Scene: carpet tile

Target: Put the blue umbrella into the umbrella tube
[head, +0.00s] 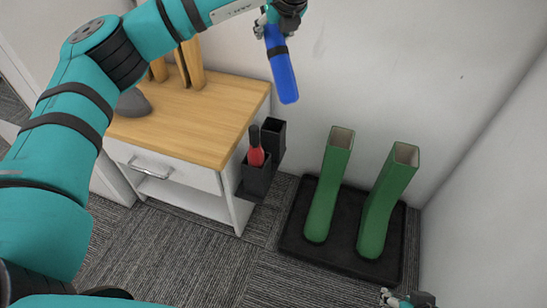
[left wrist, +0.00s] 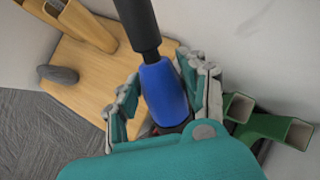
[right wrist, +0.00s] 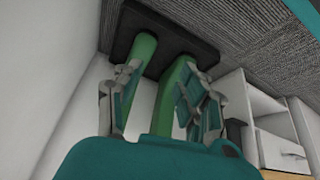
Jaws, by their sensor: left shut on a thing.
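The blue umbrella (head: 284,75) is held high against the wall, slightly tilted, its blue end pointing down. My left gripper (head: 272,22) is shut around its upper part. In the left wrist view the umbrella's blue part (left wrist: 165,90) lies between the fingers, with a black section beyond. Two black square umbrella tubes stand at the cabinet's side: the rear one (head: 273,138) looks empty, the front one (head: 256,178) holds a red umbrella (head: 255,150). The blue umbrella's lower end is above the rear tube, apart from it. My right gripper (right wrist: 160,105) is open and empty.
Two green boot-like upright shapes (head: 330,185) (head: 387,200) stand on a black tray (head: 340,255) right of the tubes. A wooden-topped cabinet (head: 205,120) with a grey rounded object (head: 132,103) stands left. Walls close off the back and right.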

